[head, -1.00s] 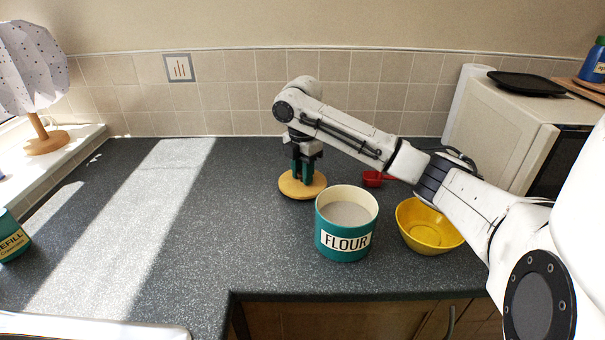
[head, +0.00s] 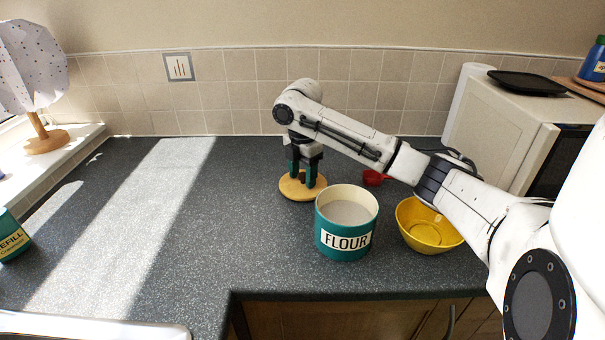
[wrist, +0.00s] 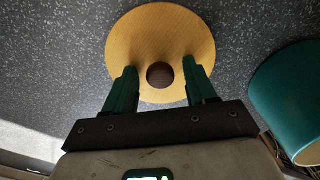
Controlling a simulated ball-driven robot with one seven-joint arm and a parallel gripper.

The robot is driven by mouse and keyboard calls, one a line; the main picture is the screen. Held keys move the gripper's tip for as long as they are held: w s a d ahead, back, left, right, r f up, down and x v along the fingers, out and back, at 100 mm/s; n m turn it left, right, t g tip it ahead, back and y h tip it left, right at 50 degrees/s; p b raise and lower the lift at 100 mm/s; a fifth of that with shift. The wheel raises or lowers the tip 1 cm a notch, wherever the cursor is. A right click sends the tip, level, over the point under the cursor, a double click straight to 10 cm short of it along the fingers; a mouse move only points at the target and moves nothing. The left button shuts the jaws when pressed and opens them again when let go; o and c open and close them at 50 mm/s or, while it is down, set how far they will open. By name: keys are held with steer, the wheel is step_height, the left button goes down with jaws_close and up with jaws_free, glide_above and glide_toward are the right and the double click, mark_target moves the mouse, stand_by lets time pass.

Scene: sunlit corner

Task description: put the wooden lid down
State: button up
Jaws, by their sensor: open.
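The round wooden lid (head: 288,191) lies flat on the dark countertop, behind and left of the flour canister. Its dark round knob (wrist: 160,75) shows at its middle in the wrist view, where the lid's pale wood (wrist: 160,30) is also seen. My gripper (head: 305,178) is directly above the lid, with its green fingers open on either side of the knob. In the wrist view there is a gap between each finger and the knob. The teal flour canister (head: 343,247) stands open, filled with pale flour, and also shows at the right of the wrist view (wrist: 290,95).
A yellow bowl (head: 430,238) stands right of the canister. A red scoop (head: 374,178) lies behind the canister. A microwave (head: 500,130) stands at the right. A teal refill tub (head: 12,240) is at the left edge. The counter left of the lid is clear.

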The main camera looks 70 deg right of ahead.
mark_target(302, 175)
step_height(302, 175, up, 12)
stand_by(0.5)
steer(key=shift+r+p, duration=0.1)
steer(key=shift+p, duration=0.2)
